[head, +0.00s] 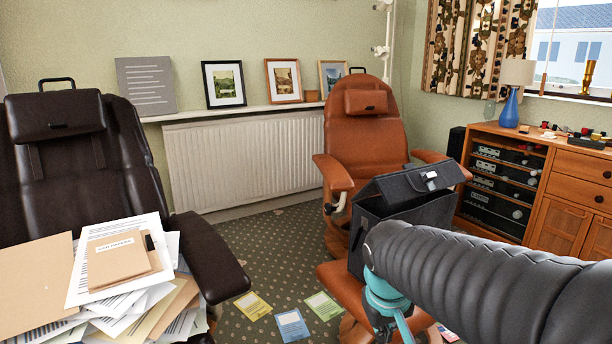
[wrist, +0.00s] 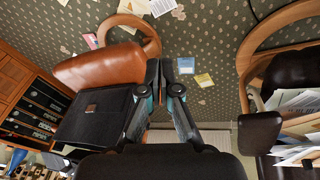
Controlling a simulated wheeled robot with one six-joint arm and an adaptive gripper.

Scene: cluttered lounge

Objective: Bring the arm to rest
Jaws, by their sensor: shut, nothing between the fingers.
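My arm reaches in from the lower right of the head view as a ribbed grey sleeve, with a teal wrist part at its end. The gripper's fingers are not clearly seen there. In the wrist view my gripper (wrist: 164,75) points over the patterned carpet (wrist: 215,45), its fingers together with nothing between them. A black box with a lid (head: 407,205) stands on the orange leather footstool (head: 338,285), just behind the end of my arm. The box also shows left of the fingers in the wrist view (wrist: 95,118); I cannot tell if they touch.
A dark recliner (head: 130,165) at left holds piled papers (head: 165,305). An orange armchair (head: 365,140) stands behind the box. A wooden cabinet (head: 560,185) is at right. Cards (head: 292,325) lie on the carpet. Open carpet (head: 275,240) lies between the chairs.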

